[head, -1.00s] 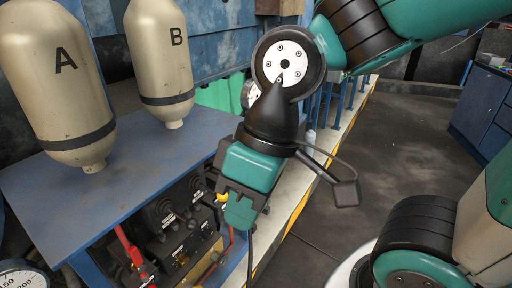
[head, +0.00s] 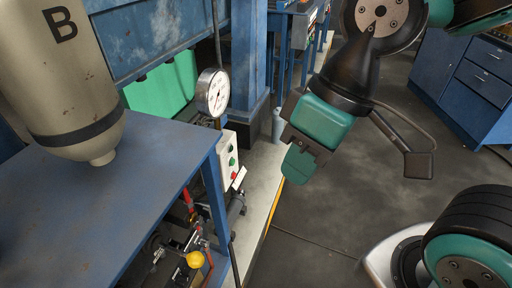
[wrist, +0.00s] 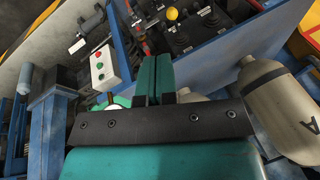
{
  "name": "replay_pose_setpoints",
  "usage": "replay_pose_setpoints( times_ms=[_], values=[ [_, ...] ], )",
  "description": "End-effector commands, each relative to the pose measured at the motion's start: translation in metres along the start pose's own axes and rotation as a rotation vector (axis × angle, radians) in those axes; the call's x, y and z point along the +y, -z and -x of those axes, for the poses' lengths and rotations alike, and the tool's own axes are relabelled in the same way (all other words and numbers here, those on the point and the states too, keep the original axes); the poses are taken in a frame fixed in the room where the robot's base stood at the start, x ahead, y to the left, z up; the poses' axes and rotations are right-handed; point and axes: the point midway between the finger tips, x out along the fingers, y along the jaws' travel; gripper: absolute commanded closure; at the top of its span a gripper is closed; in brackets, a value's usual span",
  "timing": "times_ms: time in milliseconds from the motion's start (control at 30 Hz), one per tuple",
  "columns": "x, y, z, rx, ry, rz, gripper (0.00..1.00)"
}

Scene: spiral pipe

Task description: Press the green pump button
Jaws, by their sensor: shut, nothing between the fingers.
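A small white control box (head: 226,150) with green and red buttons is mounted beside the blue bench, just below a round gauge. A green button (head: 232,161) shows on its face. In the wrist view the same box (wrist: 94,84) lies left of the fingers, with red and green buttons on it. My gripper (head: 297,172) is to the right of the box in the head view, pointing down, apart from it. The wrist view shows the teal fingers (wrist: 154,62) together and empty. Which button is the pump button cannot be read.
A round gauge (head: 213,92) stands above the box. The blue bench (head: 120,190) and tank B (head: 65,85) are at the left. A yellow knob (head: 194,259) and red-handled valves are below. Blue cabinets (head: 465,75) stand at the right; the floor (head: 320,235) between is clear.

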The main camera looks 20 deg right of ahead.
Motion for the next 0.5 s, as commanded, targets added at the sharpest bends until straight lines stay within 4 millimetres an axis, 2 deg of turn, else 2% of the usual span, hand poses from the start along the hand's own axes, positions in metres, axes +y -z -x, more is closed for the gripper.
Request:
replay_pose_setpoints(
  times_ms=[367, 500],
  values=[
    [0.0, 0.0, -0.001, 0.001, 0.001, -0.001, 1.0],
    [0.013, 0.01, -0.018, 0.039, 0.008, -0.07, 1.0]
  ],
)
